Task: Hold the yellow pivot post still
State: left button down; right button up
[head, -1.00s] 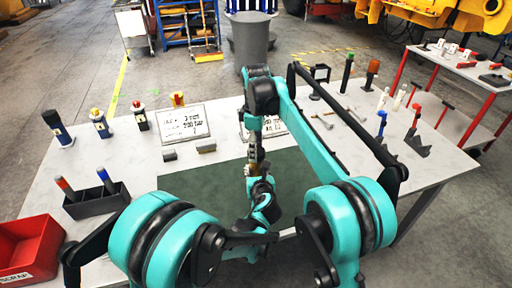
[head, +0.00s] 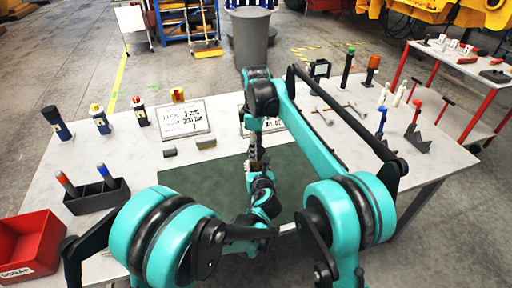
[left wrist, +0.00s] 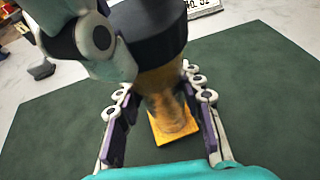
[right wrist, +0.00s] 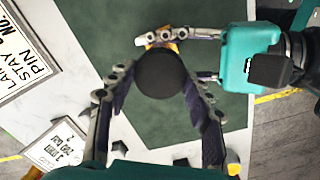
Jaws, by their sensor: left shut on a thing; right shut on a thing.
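The yellow pivot post (left wrist: 168,112) stands on its square base on the green mat in the left wrist view. My left gripper (left wrist: 160,88) has a finger on each side of it and is shut on it. A black cylinder (left wrist: 150,28) sits at the post's upper end; I cannot tell whether it is a separate piece. In the right wrist view the round black top (right wrist: 160,74) lies between the fingers of my right gripper, which is shut on it and hides most of the post. In the head view my right gripper (head: 257,160) and arm hide the post.
Two grey blocks lie in front of a printed sign (head: 182,118). A dark holder (head: 95,197) with two handles and a red scrap bin (head: 38,245) stand at the left. Bottles, wrenches and upright tools line the back and right. Bare green mat (head: 205,178) lies left of my grippers.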

jog(key=shift+f, duration=0.55)
